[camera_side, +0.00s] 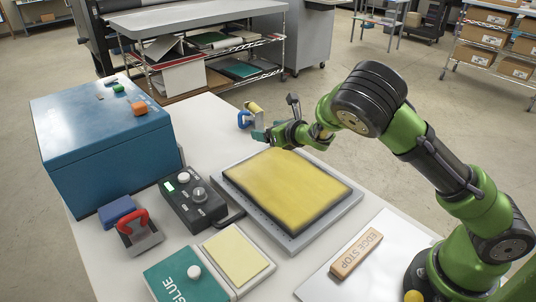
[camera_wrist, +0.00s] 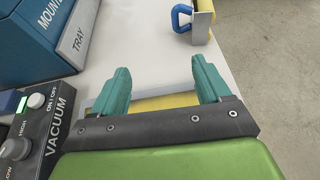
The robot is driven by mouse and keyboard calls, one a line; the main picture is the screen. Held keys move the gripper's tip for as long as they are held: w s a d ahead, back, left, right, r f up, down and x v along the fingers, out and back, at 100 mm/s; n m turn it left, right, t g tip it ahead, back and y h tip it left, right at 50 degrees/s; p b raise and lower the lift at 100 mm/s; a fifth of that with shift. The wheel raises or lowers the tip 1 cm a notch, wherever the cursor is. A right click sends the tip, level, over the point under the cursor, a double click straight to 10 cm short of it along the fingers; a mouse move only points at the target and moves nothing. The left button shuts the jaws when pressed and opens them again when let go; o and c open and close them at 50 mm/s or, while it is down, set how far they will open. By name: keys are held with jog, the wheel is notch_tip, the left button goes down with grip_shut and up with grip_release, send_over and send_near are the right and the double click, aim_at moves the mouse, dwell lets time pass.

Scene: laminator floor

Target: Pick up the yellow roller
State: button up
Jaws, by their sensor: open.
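The yellow roller (camera_side: 254,107) is at the far edge of the white table in the side view, with a blue handle (camera_side: 243,120) and a grey metal frame beside it. In the wrist view the roller (camera_wrist: 206,6) is at the top, partly cut off by the frame, with its blue handle (camera_wrist: 181,18) to its left. My gripper (camera_side: 259,136) has teal fingers and is above the table just nearer than the roller.
A yellow pad (camera_side: 290,188) lies on a grey tray below my gripper. A black vacuum control box (camera_side: 187,205) and a large blue box (camera_side: 105,145) stand to the left. A red-handled tool (camera_side: 135,230), glue box (camera_side: 185,275) and edge stop (camera_side: 356,253) are nearer. White table is bare around the roller.

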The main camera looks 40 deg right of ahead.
jog(key=m+h, duration=0.2)
send_near(261, 118)
jog(key=x, duration=0.5)
jog(key=shift+w+f, duration=0.2)
jog(key=shift+w, duration=0.05)
jog(key=shift+x, duration=3)
jog(key=c, duration=1.1)
jog(key=shift+c, duration=0.7)
jog(key=shift+r, duration=0.15)
